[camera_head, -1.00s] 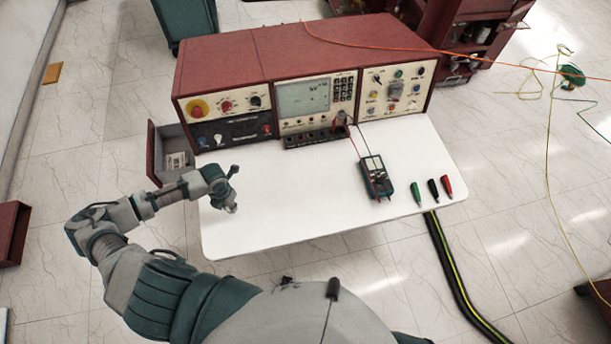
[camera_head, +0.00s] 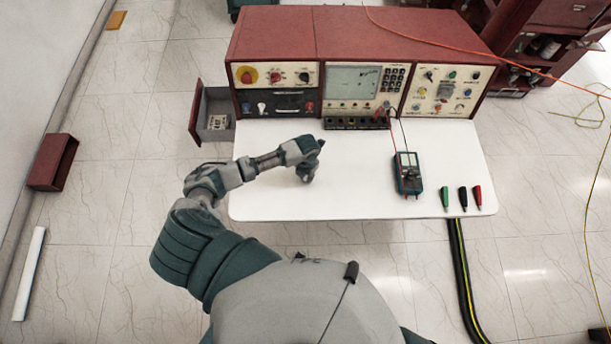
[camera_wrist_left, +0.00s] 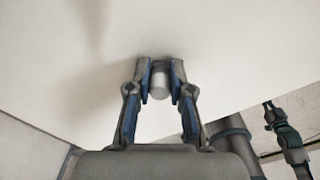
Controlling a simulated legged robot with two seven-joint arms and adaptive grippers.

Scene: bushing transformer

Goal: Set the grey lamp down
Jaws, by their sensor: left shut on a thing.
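The grey lamp (camera_wrist_left: 160,84) shows in the left wrist view as a small pale cylinder between the two fingers of my left gripper (camera_wrist_left: 161,74). The fingers are shut on it. Behind it is the white tabletop (camera_wrist_left: 60,60); I cannot tell whether the lamp touches it. In the head view my left gripper (camera_head: 312,163) is over the left-middle part of the white tabletop (camera_head: 350,195), in front of the red console (camera_head: 370,35). The lamp cannot be made out there. My right gripper is not in view.
A multimeter (camera_head: 408,175) lies right of my gripper. Green (camera_head: 445,197), black (camera_head: 463,197) and red (camera_head: 478,196) clips lie near the table's right side. An open drawer (camera_head: 213,115) juts out left of the console. The tabletop around my gripper is clear.

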